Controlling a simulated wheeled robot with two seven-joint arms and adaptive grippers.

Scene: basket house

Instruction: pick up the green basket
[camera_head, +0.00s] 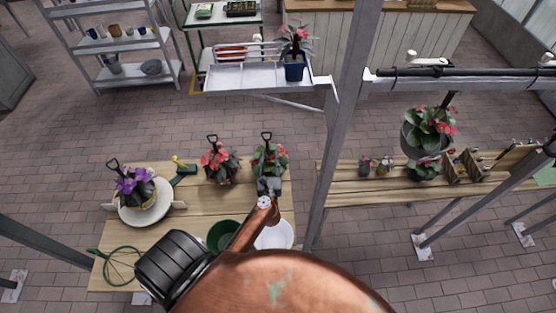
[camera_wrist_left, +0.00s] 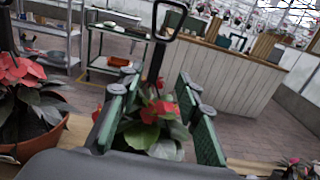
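A planted basket with red flowers, green leaves and a tall black loop handle (camera_head: 267,150) stands on the wooden table. Its body is mostly hidden by my left gripper (camera_head: 268,184), so I cannot tell its colour. In the left wrist view, the handle (camera_wrist_left: 157,62) and leaves (camera_wrist_left: 150,136) show between the green-padded fingers of my left gripper (camera_wrist_left: 158,110). The fingers are spread apart and I see no grip on the handle. A green round container (camera_head: 222,235) sits nearer on the table, partly covered by my arm. My right gripper is not in view.
Another red-flowered basket (camera_head: 218,163) stands close on the left; a purple-flowered one (camera_head: 135,185) sits on a white dish. A white bowl (camera_head: 275,236) and green hose (camera_head: 120,265) lie nearer. A grey metal post (camera_head: 333,130) rises just right of the table.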

